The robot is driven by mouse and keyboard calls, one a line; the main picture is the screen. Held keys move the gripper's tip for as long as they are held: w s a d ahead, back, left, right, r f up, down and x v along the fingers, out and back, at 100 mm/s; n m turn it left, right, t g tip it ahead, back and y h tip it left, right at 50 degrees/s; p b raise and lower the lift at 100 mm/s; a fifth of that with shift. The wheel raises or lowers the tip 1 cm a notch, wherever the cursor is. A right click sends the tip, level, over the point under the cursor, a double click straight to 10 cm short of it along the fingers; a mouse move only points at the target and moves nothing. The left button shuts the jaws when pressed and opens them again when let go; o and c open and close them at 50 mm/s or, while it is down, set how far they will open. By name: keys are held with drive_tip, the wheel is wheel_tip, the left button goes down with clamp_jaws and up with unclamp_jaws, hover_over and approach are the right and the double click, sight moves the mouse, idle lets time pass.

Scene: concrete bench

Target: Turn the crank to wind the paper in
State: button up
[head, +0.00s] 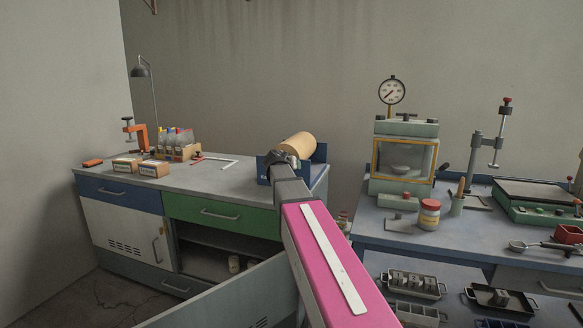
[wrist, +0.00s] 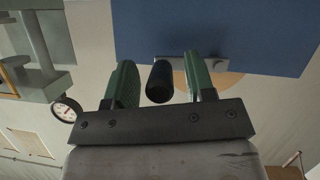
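The paper roll (head: 298,143) is a tan cylinder in a blue stand (head: 320,152) at the right end of the left bench. In the wrist view the stand's blue side plate (wrist: 230,30) fills the upper part, with the roll's tan edge (wrist: 232,78) below it. The crank has a grey arm (wrist: 180,63) and a black handle (wrist: 160,82). My gripper (wrist: 160,62) is open, its two green fingers on either side of the black handle with a gap on both sides. In the head view my arm hides the crank and most of my gripper (head: 283,157).
A grey cabinet door (head: 225,300) stands open below the bench, near my arm. A glass-fronted device (head: 403,160), a gauge (head: 391,91) and a red-lidded jar (head: 429,214) stand on the right table. The left bench top (head: 215,180) has clear room in front.

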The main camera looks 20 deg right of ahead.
drive_tip(key=v, duration=1)
drive_tip(key=shift+s+a+r, duration=0.15)
drive_tip(key=shift+s+r, duration=0.05)
drive_tip(key=shift+s, duration=0.1)
drive_tip(key=s+f+n+g+y, duration=0.15)
drive_tip(key=s+f, duration=0.25)
drive_tip(key=f, duration=0.7)
drive_tip(key=s+f+n+g+y, duration=0.1)
drive_tip(key=s+f+g+y, duration=0.3)
drive_tip(key=f, duration=0.7)
drive_tip(key=s+a+f+n+g+y, duration=0.1)
drive_tip(key=s+a+f+g, duration=0.1)
drive_tip(key=s+f, duration=0.6)
drive_tip(key=s+a+f+n+g+y, duration=0.1)
drive_tip(key=s+a+f+g+y, duration=0.1)
drive_tip(key=s+f, duration=0.7)
drive_tip(key=shift+a+f+g, duration=0.15)
drive_tip(key=shift+f+g, duration=0.4)
drive_tip(key=shift+f, duration=0.3)
drive_tip(key=shift+s, duration=0.1)
